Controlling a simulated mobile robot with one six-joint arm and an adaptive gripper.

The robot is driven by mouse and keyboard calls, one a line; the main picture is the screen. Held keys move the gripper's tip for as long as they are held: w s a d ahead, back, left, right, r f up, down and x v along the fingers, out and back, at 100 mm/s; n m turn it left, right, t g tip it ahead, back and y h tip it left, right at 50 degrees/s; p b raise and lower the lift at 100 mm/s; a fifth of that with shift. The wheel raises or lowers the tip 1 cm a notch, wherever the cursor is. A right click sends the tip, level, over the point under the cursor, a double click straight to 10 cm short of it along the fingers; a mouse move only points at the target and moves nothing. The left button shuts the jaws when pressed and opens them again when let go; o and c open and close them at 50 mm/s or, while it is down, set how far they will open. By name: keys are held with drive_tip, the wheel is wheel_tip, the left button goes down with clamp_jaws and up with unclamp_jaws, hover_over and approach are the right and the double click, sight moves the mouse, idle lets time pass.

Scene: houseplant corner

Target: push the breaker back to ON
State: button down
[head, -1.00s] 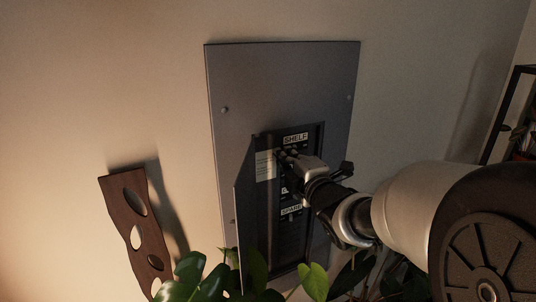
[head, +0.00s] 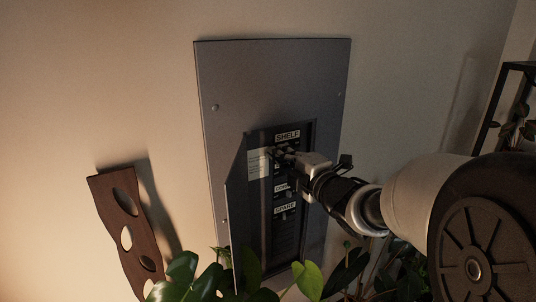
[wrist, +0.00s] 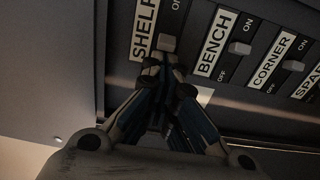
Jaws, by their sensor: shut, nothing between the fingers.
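The grey breaker panel (head: 270,85) is on the wall, its inner door (head: 238,205) swung open at the left. In the wrist view the SHELF breaker's pale toggle (wrist: 167,42) sits further from its ON mark than the toggles of BENCH (wrist: 240,47) and CORNER (wrist: 293,65) do from theirs. My gripper (head: 276,152) is shut and empty at the SHELF row. Its fingertips also show in the wrist view (wrist: 164,62), just below the SHELF toggle on its OFF side. They hide the SHELF OFF mark. I cannot tell whether they touch the toggle.
A SPARE breaker label (head: 285,209) is lower on the panel. Plant leaves (head: 200,280) rise in front of the panel's bottom. A dark wooden piece with holes (head: 118,205) is at the left. A black shelf frame (head: 492,110) stands at the right.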

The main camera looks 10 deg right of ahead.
drive_tip(key=shift+s+d+n+g+y+b, duration=0.15)
drive_tip(key=shift+d+n+g+y+b, duration=0.3)
drive_tip(key=shift+n+y, duration=0.4)
drive_tip(key=shift+s+d+b, duration=0.1)
drive_tip(key=shift+d+b, duration=0.2)
drive_tip(key=shift+b, duration=0.1)
drive_tip(key=shift+d, duration=0.35)
drive_tip(key=shift+y+b, duration=0.25)
drive_tip(key=shift+b, duration=0.05)
